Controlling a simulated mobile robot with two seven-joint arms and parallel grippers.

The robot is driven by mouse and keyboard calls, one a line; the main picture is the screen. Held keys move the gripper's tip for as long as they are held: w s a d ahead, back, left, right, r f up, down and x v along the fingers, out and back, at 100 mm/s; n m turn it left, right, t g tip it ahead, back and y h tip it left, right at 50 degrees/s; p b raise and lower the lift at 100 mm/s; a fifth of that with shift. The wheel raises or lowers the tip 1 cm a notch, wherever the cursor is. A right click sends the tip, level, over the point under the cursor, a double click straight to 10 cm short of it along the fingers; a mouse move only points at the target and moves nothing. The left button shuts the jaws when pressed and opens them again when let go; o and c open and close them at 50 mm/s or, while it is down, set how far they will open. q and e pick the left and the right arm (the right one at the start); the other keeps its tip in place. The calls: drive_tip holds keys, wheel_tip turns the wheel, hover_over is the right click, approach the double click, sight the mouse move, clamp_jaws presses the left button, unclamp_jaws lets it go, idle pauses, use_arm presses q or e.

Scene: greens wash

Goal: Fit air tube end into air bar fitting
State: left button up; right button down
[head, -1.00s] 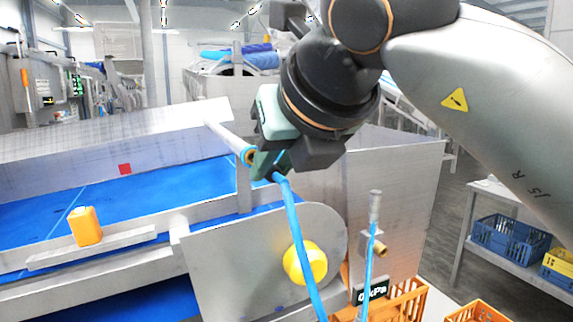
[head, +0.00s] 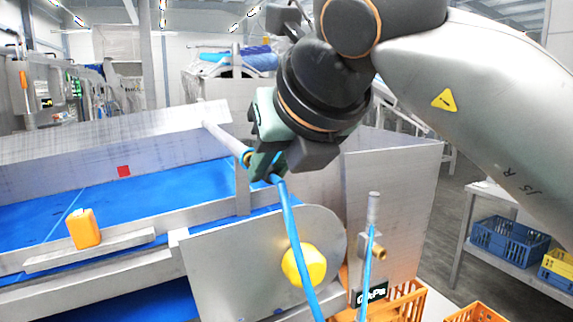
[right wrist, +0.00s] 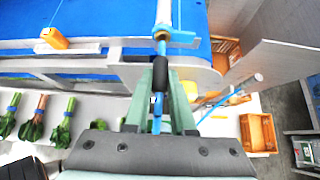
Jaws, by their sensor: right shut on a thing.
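The air bar (head: 222,137) is a pale tube reaching over the blue belt. Its fitting (head: 246,158) is a small brass-coloured end, right beside my right gripper (head: 264,166). My right gripper is shut on the blue air tube (head: 293,235), which hangs down from the jaws. In the right wrist view, the tube (right wrist: 157,124) runs between the green fingers (right wrist: 160,98), in line with the air bar (right wrist: 163,14) and its blue-ringed fitting (right wrist: 160,37). The tube end is at or very close to the fitting; I cannot tell whether it is inside. My left gripper is out of view.
A metal side plate (head: 225,262) with a yellow knob (head: 303,267) stands below the gripper. A brass valve (head: 378,252) and a kPa display (head: 371,293) are to its right. An orange box (head: 84,229) sits on the rail. Bunched greens (right wrist: 65,122) lie at lower left.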

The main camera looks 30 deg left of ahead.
drive_tip(key=shift+w+a, duration=0.55)
drive_tip(key=shift+a, duration=0.35)
drive_tip(key=c, duration=0.7)
unclamp_jaws()
drive_tip(key=shift+w+a, duration=0.1)
drive_tip(key=shift+a, duration=0.05)
